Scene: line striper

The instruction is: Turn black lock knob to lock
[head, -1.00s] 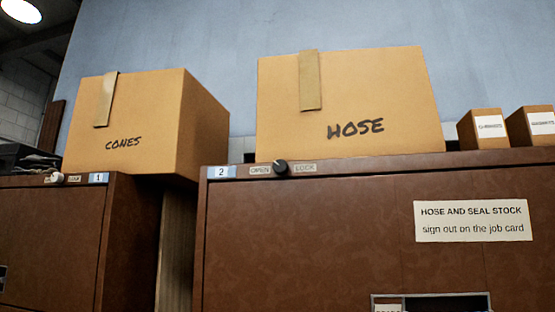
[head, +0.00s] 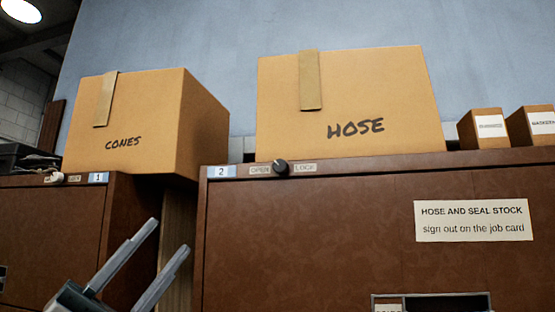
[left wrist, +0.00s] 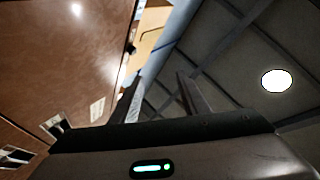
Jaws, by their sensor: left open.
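The black lock knob (head: 281,168) sits on the top rail of the brown cabinet marked 2 (head: 300,235), between an OPEN label (head: 260,170) on its left and a LOCK label (head: 305,168) on its right. Which label its pointer faces is too small to tell. My left gripper (head: 170,236) is open and empty, below and to the left of the knob, in front of the gap between the cabinets. In the left wrist view its two fingers (left wrist: 160,90) stand apart, and a small dark knob (left wrist: 131,48) shows on the cabinet edge. My right gripper is not in view.
A HOSE box (head: 345,105) stands on cabinet 2, just behind the knob, with small boxes (head: 483,129) to its right. A CONES box (head: 135,120) sits on cabinet 1 (head: 50,235), which has a pale knob (head: 57,178). The space before cabinet 2's front looks clear.

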